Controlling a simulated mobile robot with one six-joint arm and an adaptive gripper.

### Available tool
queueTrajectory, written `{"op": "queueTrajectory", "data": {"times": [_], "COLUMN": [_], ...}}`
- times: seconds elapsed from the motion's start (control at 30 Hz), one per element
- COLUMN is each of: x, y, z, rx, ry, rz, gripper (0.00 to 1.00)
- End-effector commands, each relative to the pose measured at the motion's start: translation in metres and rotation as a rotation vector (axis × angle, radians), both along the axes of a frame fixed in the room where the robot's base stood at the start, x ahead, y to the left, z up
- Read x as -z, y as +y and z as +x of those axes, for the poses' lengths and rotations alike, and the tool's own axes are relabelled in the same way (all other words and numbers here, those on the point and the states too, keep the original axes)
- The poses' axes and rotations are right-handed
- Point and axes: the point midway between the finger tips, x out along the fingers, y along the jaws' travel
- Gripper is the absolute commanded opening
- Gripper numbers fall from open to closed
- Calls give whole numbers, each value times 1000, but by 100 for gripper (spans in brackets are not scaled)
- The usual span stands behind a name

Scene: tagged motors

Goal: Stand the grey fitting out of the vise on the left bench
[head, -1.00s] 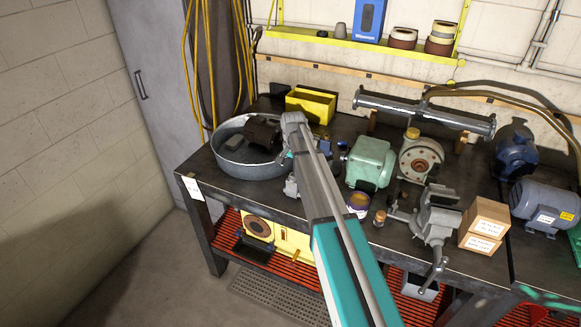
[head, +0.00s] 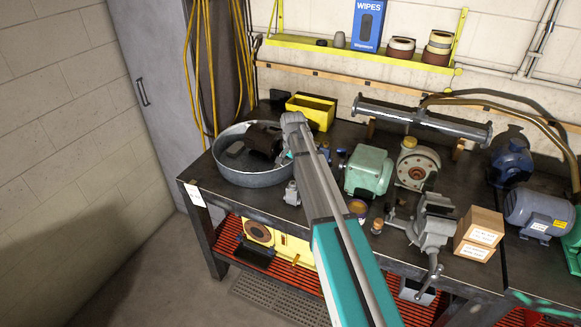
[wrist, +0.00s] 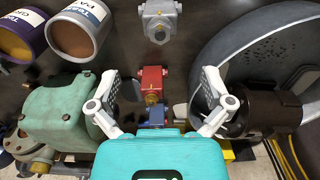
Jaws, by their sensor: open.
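A grey fitting (head: 292,193) stands on the bench near its front edge, right of the round tub; it also shows at the top of the wrist view (wrist: 158,20). My gripper (wrist: 158,88) is open and empty, its two fingers spread wide. A red fitting (wrist: 151,82) and a blue fitting (wrist: 151,116) show between and below the fingers. In the head view my arm mostly hides my gripper and these two. The grey vise (head: 432,226) is at the front right of the bench; I cannot tell clearly what its jaws hold.
The metal tub (head: 250,178) with a dark motor is on one side of my gripper, the green motor (head: 368,171) on the other. Tins (wrist: 84,32) stand near the grey fitting. Cardboard boxes (head: 480,233) sit right of the vise. A yellow bin (head: 311,110) is behind.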

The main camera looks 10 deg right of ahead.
Motion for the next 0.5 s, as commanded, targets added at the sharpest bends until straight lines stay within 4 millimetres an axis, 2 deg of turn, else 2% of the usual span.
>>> {"op": "queueTrajectory", "data": {"times": [0.33,0.5], "x": [0,0], "y": [0,0], "z": [-1,-14], "rx": [-1,-22], "ry": [0,0], "rz": [0,0], "gripper": [100,100]}}
